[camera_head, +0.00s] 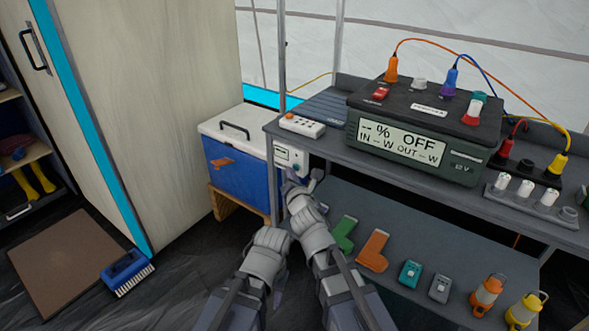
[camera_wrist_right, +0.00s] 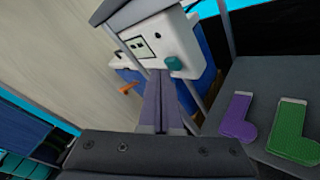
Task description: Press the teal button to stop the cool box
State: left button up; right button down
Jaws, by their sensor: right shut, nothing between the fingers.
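The blue cool box (camera_head: 240,168) with a white lid stands left of the grey shelf unit. A white control box (camera_head: 290,156) with a small display is fixed at the shelf's left end. In the right wrist view the control box (camera_wrist_right: 150,42) carries a teal button (camera_wrist_right: 173,63) at its lower edge. The button is not clear in the head view. My right gripper (camera_head: 292,176) is shut and empty; its fingertips (camera_wrist_right: 160,74) are close beside the button, and I cannot tell whether they touch. My left gripper (camera_head: 280,283) is low, left of the right arm; its jaws are unclear.
A power station (camera_head: 425,140) with cables and a white power strip (camera_head: 302,125) sit on the upper shelf. The lower shelf holds green and orange pieces (camera_head: 373,251) and lanterns (camera_head: 487,294). A tall cabinet (camera_head: 150,100) and a brush (camera_head: 127,271) are left.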

jog(key=shift+w+d, duration=0.1)
dwell(0.4)
jog(key=shift+w+d, duration=0.2)
jog(key=shift+w, duration=0.1)
jog(key=shift+s+a, duration=0.1)
jog(key=shift+s, duration=0.05)
jog(key=shift+s+a, duration=0.2)
jog(key=shift+s, duration=0.05)
dwell(0.4)
